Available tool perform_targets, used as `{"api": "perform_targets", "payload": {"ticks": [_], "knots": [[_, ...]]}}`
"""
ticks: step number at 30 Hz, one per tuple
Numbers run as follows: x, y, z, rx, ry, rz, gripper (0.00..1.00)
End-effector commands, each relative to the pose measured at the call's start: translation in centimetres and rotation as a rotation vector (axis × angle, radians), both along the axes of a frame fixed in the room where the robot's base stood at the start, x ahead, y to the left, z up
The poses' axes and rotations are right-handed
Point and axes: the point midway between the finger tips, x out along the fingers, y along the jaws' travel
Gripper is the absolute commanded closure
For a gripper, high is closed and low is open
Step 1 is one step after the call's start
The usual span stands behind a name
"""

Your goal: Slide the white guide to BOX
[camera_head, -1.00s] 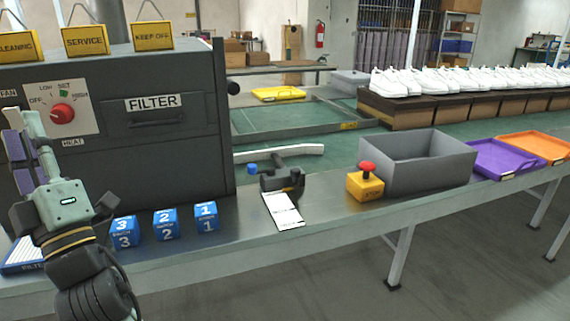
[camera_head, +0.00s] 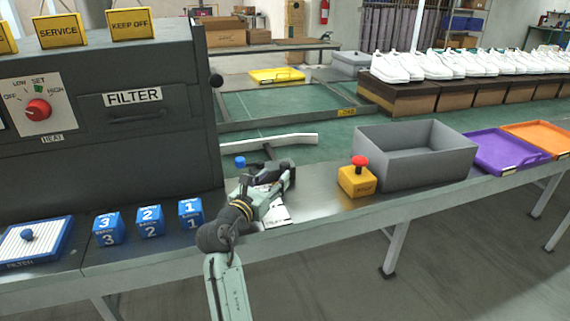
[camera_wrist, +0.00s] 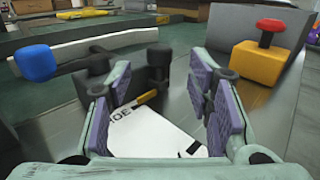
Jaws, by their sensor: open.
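The white guide (camera_head: 268,143) is a long, slightly curved bar lying across the green belt behind the metal counter; it also shows in the wrist view (camera_wrist: 100,42). A dark lever with a blue knob (camera_head: 240,162) sits just in front of it. The blue knob is at the left in the wrist view (camera_wrist: 35,62). A dark upright part stands beyond and between the fingers. In the head view my gripper (camera_head: 278,187) partly covers the card and the dark mechanism.
A yellow block with a red button (camera_head: 357,180) stands right of my gripper, before an open grey bin (camera_head: 415,165). Numbered blue blocks (camera_head: 150,221) stand left. A dark machine (camera_head: 110,110) fills the left. White shoes (camera_head: 460,65) line the back right.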

Motion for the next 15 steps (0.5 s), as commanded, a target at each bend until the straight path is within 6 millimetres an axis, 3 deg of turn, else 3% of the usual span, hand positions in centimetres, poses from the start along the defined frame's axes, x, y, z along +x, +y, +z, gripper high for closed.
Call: {"api": "perform_targets", "payload": {"ticks": [9, 15], "knots": [[5.2, -2.6, 0.2, 0.002, -0.001, 0.001, 0.53], [6.7, -3.4, 0.1, 0.002, -0.002, 0.002, 0.53]]}}
